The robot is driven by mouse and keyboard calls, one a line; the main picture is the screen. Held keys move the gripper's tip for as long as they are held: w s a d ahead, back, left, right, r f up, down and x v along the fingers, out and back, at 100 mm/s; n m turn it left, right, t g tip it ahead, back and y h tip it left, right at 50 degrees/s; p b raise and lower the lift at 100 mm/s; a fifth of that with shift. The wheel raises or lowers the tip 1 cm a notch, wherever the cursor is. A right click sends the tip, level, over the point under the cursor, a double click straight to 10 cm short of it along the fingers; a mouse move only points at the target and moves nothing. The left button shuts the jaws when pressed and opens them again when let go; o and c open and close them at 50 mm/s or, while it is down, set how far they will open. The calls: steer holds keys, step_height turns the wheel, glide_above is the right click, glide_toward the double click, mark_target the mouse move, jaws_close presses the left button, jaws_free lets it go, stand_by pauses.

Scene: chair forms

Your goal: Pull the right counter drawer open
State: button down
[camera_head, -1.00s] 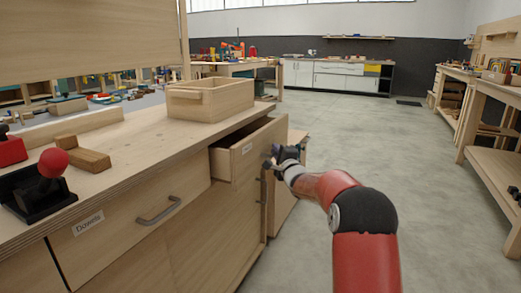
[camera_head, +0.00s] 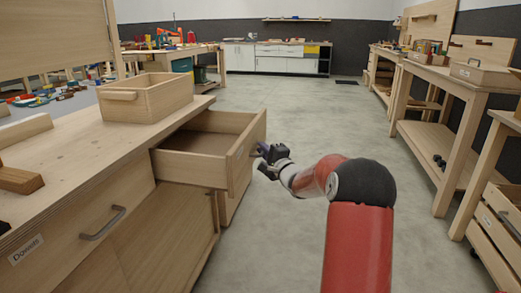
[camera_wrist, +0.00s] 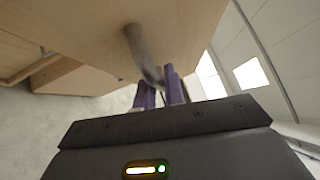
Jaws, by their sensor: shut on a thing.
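The right counter drawer (camera_head: 195,167) is a plain wooden drawer that stands well out from the counter, and its inside shows empty where I can see it. My gripper (camera_head: 262,151) is at the drawer's front face. In the wrist view its purple fingers (camera_wrist: 160,92) are shut on the grey bar handle (camera_wrist: 137,45) of the drawer. In the head view the handle is mostly hidden by the gripper and the drawer front.
A wooden box (camera_head: 145,98) stands on the counter top (camera_head: 95,135). A closed drawer labelled Dowels (camera_head: 70,245) is at the left. Workbenches (camera_head: 440,145) line the right side. The floor (camera_head: 310,115) between is clear.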

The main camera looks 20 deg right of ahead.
steer(key=c, duration=1.5)
jaws_free()
steer(key=s+d+f, duration=0.1)
steer(key=s, duration=0.6)
steer(key=shift+s+b, duration=0.3)
steer(key=shift+b, duration=0.05)
